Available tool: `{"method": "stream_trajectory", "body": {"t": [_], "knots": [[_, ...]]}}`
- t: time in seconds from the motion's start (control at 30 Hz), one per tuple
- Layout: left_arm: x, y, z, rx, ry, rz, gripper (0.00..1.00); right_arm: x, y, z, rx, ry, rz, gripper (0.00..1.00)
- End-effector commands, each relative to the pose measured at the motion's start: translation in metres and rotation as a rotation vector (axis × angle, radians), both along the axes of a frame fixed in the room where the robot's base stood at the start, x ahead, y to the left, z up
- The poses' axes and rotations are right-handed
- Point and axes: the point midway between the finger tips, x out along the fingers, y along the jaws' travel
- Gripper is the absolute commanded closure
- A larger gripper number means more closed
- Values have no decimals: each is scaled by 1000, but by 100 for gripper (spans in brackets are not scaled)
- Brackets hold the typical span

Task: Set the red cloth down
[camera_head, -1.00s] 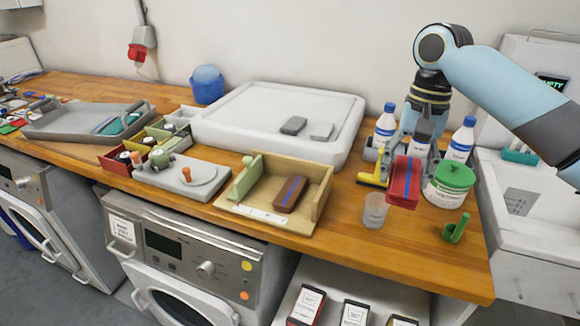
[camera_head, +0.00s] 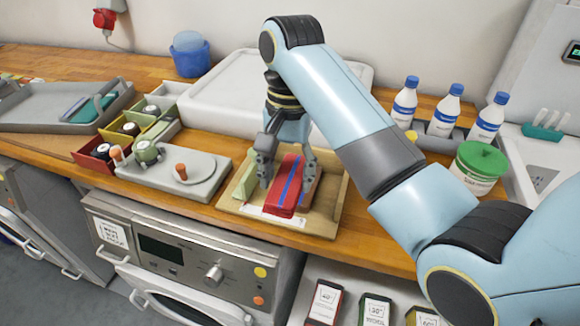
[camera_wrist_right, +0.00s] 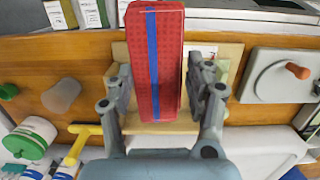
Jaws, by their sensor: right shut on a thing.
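The red cloth (camera_head: 284,190), a folded block with a blue stripe, is between the fingers of my right gripper (camera_head: 288,170). It is over the wooden tray (camera_head: 338,205); I cannot tell whether it touches what is below. In the wrist view the red cloth (camera_wrist_right: 170,60) lies lengthwise between the two fingers (camera_wrist_right: 160,88), with the wooden tray (camera_wrist_right: 228,62) behind it. A brown folded piece (camera_head: 308,192) shows in part at the right of the red cloth, mostly hidden. My left gripper is not in view.
A grey board with orange-knobbed parts (camera_head: 205,190) stands left of the tray. A large white tray (camera_head: 215,90) is behind. White bottles (camera_head: 447,112) and a green-lidded tub (camera_head: 478,165) stand to the right. The counter's front edge is close to the tray.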

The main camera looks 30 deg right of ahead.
Motion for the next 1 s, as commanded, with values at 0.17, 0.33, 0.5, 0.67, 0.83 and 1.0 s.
{"method": "stream_trajectory", "body": {"t": [0.17,0.33,0.5,0.67,0.83,1.0], "knots": [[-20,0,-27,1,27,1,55,14,-18,-20,-5,0,-1,78],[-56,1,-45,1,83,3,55,38,-50,-40,-5,5,-2,78],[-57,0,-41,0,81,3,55,62,-78,-58,-2,2,-2,78],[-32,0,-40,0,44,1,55,71,-89,-69,0,0,-1,78],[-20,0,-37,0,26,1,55,71,-90,-88,2,4,0,78],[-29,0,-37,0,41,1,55,71,-90,-109,0,1,0,78]]}}
